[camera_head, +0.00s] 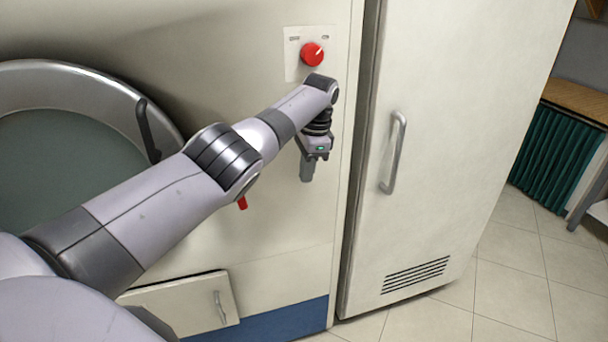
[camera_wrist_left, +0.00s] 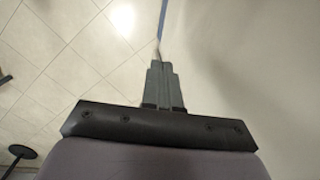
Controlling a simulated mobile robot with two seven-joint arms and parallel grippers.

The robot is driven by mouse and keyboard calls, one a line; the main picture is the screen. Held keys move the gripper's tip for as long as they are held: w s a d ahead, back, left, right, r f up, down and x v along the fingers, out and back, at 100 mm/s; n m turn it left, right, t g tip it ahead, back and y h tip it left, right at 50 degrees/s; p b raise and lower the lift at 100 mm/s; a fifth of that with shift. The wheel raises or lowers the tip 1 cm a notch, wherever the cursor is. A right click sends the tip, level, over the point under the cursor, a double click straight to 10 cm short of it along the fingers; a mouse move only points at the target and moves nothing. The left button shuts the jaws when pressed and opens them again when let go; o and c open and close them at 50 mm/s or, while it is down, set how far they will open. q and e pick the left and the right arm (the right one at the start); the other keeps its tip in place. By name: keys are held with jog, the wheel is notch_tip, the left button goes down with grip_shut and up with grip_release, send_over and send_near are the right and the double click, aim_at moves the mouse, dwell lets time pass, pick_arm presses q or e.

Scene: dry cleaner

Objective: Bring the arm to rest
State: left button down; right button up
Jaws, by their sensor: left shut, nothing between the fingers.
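My left arm reaches in from the left across the front of a cream machine. My left gripper (camera_head: 307,178) points down in front of the machine's panel, below a red knob. Its fingers are together and hold nothing. In the left wrist view the closed fingers of the left gripper (camera_wrist_left: 161,68) show against the tiled floor and the pale machine front. My right gripper is in neither view.
The red knob (camera_head: 312,54) sits on a plate above the gripper. A round door (camera_head: 95,92) is at the left, partly behind my arm. A tall cabinet (camera_head: 450,120) with a handle (camera_head: 394,152) stands to the right. Tiled floor (camera_head: 520,270) is clear at the right.

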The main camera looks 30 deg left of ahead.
pick_arm(q)
jog(key=shift+w+d+r, duration=0.1)
jog(key=shift+d+r, duration=0.05)
dwell(0.5)
jog(key=s+d+f+t, duration=0.1)
jog(key=d+f, duration=0.2)
jog(key=f, duration=0.4)
jog(key=s+d+f+t+h, duration=0.1)
jog(key=d+f, duration=0.2)
jog(key=f, duration=0.5)
jog(key=s+d+f+t, duration=0.1)
jog(key=d+f, duration=0.2)
jog(key=f, duration=0.4)
jog(key=s+d+f+n+t+h, duration=0.1)
jog(key=s+d+f+t+h, duration=0.15)
jog(key=s+d+f, duration=0.45)
jog(key=s+r+n+t, duration=0.2)
jog(key=s, duration=0.9)
jog(key=s+r+n+t, duration=0.2)
jog(key=s+t, duration=0.1)
jog(key=s, duration=0.7)
jog(key=shift+s+a+r+t, duration=0.25)
jog(key=shift+s+a+t, duration=0.05)
jog(key=shift+s+t, duration=0.1)
